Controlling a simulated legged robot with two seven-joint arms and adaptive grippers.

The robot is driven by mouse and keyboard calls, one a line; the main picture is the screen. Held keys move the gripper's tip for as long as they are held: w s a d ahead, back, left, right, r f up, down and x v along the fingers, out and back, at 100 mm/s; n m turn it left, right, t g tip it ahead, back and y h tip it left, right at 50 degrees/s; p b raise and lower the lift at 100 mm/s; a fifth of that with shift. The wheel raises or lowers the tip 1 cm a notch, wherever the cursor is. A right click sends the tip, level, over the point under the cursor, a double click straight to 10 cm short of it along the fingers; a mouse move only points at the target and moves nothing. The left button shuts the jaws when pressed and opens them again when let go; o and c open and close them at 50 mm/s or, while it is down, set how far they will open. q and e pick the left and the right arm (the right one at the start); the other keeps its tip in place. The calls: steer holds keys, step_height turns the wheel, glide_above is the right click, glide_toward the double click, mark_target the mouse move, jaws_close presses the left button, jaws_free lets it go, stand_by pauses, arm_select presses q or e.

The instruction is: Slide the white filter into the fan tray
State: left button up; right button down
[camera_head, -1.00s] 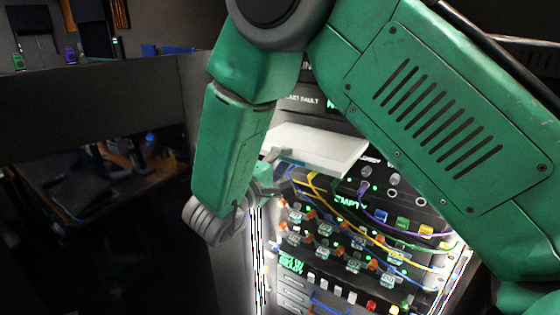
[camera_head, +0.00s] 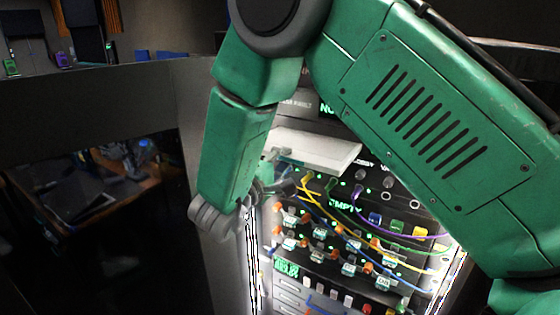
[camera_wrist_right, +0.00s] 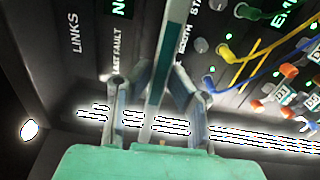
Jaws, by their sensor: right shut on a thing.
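The white filter (camera_head: 318,149) is a thin flat slab, held roughly level in front of the upper part of the rack panel in the head view. My right gripper (camera_head: 277,178) is shut on its left end, partly hidden by my own wrist. In the right wrist view the gripper (camera_wrist_right: 157,95) has its fingers on both sides of the slab, which shows edge-on as a narrow strip (camera_wrist_right: 170,50). I cannot make out the fan tray or its opening; the filter and my arm cover part of the panel.
Below the filter, the rack panel carries yellow, blue, green and purple cables (camera_head: 355,225), plus several knobs and lit labels. A bright strip (camera_head: 252,260) runs down the rack's left edge. A dark desk (camera_head: 75,195) stands behind at left.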

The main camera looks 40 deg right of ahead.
mark_target(306, 139)
steer(key=shift+f+x, duration=0.15)
steer(key=shift+x, duration=2.65)
steer(key=shift+f+x, duration=0.15)
steer(key=shift+x, duration=2.65)
steer(key=c, duration=1.4)
jaws_free()
steer(key=shift+a, duration=0.1)
steer(key=shift+a+f, duration=0.1)
steer(key=shift+a, duration=0.1)
steer(key=v, duration=1.1)
steer(key=shift+s+a, duration=0.1)
steer(key=shift+a, duration=0.15)
steer(key=shift+d, duration=0.1)
